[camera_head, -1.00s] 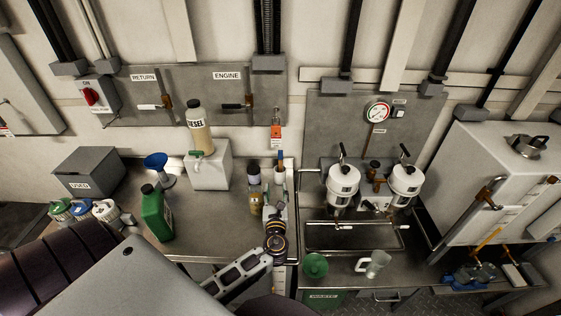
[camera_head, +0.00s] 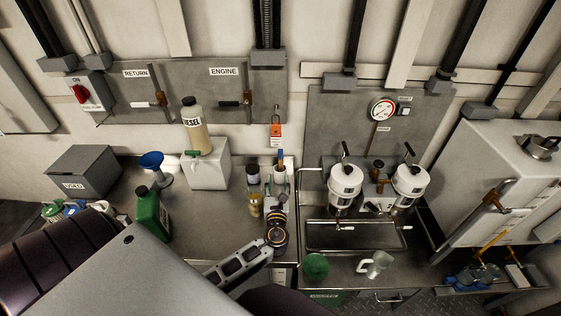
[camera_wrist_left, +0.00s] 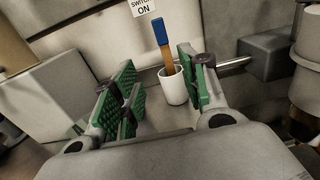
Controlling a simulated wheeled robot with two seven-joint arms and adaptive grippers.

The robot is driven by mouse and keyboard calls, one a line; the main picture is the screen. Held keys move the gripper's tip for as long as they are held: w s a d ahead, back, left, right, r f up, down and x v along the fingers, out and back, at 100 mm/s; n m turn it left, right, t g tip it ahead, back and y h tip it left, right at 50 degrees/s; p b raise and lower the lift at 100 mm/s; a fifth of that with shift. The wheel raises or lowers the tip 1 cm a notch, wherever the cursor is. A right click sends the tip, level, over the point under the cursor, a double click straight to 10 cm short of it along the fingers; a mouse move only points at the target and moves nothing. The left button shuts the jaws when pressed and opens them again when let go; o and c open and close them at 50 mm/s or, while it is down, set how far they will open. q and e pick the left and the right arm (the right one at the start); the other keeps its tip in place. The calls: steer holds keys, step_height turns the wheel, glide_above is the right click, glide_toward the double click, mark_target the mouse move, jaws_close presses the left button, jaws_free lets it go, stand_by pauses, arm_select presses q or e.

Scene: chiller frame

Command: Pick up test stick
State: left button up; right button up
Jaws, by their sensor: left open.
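The test stick (camera_wrist_left: 168,61) is a flat wooden stick with a blue top. It stands slightly tilted in a white cup (camera_wrist_left: 173,86), which hides its lower end. In the head view the blue top of the stick (camera_head: 280,156) shows just beyond my left gripper (camera_head: 279,187). In the left wrist view my left gripper (camera_wrist_left: 157,88) is open, with green ribbed pads on both fingers. The stick and cup appear in the gap between the fingers, nearer the right finger and farther away. Nothing is between the pads. My right gripper is not in view.
Small bottles (camera_head: 254,190) stand just left of the gripper. A white container (camera_head: 207,168), a green jug (camera_head: 150,212) and a blue funnel (camera_head: 152,162) are further left on the bench. A sink tray (camera_head: 350,236) and two white filter housings (camera_head: 345,185) are on the right.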

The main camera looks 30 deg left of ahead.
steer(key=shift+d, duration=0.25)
arm_select(q)
glide_toward(280, 158)
steer(key=shift+a+x, duration=0.25)
steer(key=shift+x, duration=2.35)
steer(key=shift+f+p, duration=0.35)
steer(key=shift+p, duration=0.1)
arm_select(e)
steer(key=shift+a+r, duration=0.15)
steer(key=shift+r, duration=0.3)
arm_select(q)
steer(key=shift+a, duration=0.1)
steer(key=shift+w+a+r+p, duration=0.15)
steer(key=shift+w+a+p, duration=0.05)
steer(key=shift+w, duration=0.45)
steer(key=shift+w+a+r+p, duration=0.15)
steer(key=shift+w+a, duration=0.05)
steer(key=shift+w, duration=0.45)
steer(key=shift+x, duration=1.25)
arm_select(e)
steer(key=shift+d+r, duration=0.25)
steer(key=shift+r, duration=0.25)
